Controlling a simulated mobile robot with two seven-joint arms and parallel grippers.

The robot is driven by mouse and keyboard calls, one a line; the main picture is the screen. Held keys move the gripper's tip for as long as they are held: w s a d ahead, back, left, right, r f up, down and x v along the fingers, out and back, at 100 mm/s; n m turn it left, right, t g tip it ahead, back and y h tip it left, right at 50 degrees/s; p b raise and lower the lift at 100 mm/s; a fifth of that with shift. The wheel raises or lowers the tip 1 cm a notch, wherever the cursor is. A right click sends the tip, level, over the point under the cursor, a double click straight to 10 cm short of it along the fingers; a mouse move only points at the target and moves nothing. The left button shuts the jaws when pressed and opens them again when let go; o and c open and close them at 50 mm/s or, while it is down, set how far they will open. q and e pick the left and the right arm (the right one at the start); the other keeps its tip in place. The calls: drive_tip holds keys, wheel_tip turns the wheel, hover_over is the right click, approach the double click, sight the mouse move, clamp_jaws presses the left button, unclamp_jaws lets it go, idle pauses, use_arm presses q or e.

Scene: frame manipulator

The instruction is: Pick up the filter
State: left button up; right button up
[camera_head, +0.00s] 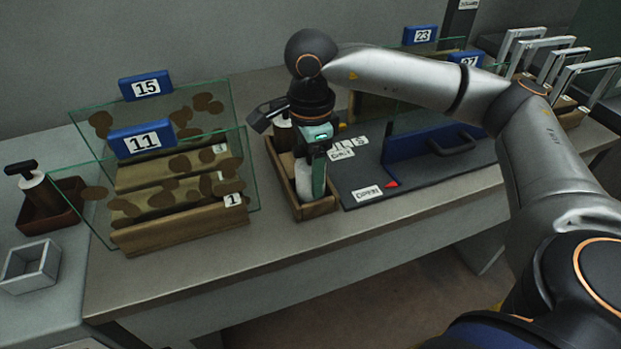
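No thing in view is clearly recognisable as the filter. My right gripper (312,190) points down into a narrow wooden box (316,210) near the middle of the table. A pale thing (303,181) shows right beside its fingers inside the box. I cannot tell whether the fingers touch it or are closed, as the gripper hides much of the box. A dark-topped container (283,135) stands at the back of the box. My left gripper is not in view.
Two glass panes with brown spots and blue tags 15 (146,86) and 11 (142,139) stand left of the box, with wooden bars between. A dark board (415,185) with a blue, handled piece (400,150) lies right. The front table strip is clear.

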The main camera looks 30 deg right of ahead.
drive_tip(key=c, duration=0.9)
